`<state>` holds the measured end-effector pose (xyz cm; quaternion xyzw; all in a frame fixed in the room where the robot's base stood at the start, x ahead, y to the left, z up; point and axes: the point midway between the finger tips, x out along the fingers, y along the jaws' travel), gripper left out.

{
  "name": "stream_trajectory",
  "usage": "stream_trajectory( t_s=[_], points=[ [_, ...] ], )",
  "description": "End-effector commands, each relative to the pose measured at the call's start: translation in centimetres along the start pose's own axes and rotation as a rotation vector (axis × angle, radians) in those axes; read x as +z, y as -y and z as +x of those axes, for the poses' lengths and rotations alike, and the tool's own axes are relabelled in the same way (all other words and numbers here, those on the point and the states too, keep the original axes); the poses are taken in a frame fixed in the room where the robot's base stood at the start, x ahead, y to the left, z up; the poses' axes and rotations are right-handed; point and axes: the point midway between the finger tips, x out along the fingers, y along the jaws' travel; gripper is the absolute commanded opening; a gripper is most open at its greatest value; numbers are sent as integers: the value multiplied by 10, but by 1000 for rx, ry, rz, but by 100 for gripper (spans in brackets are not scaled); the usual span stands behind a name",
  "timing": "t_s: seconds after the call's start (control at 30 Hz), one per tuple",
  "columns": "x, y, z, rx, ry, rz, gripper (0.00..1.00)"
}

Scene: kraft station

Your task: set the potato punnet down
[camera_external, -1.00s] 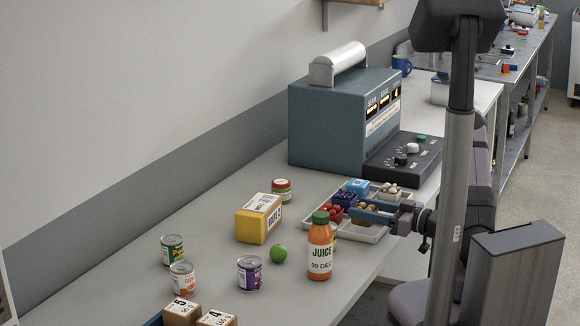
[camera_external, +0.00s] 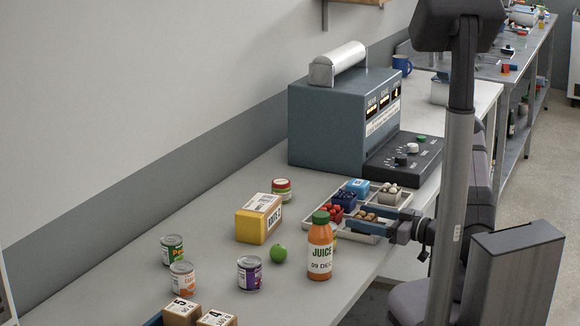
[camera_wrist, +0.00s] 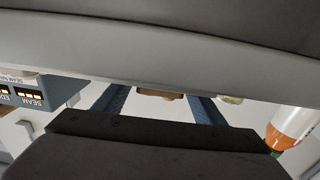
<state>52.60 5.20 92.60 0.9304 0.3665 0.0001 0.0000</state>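The potato punnet (camera_external: 366,216), with brown potatoes in it, is at the near end of the pale tray (camera_external: 366,238). My gripper (camera_external: 374,219) reaches in from the right, with one blue finger on each side of the punnet. In the wrist view the brown potatoes (camera_wrist: 160,95) show between the two fingers, which appear to close on the punnet's sides. The punnet's lower part is hidden by the near finger, so I cannot tell whether it touches the tray floor.
Punnets of blue (camera_external: 345,199), red (camera_external: 332,213) and pale round items (camera_external: 390,190) crowd the tray, beside a light-blue box (camera_external: 357,186). A juice bottle (camera_external: 320,250) stands close in front. A sealing machine (camera_external: 330,125) is behind. A yellow-ended box (camera_external: 258,220) and several cans stand left.

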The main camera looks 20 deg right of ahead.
Motion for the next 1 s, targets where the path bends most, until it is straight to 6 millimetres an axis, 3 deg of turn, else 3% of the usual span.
stream_trajectory(
  t_s=[0.27, 0.7, 0.93, 1.0],
  points=[
    [1, -1, -6, 2, 0, 0, 64],
    [5, -6, -60, 4, 0, 0, 64],
    [4, -5, -73, 1, 0, -1, 64],
    [4, -5, -74, 0, 0, 0, 55]
  ],
)
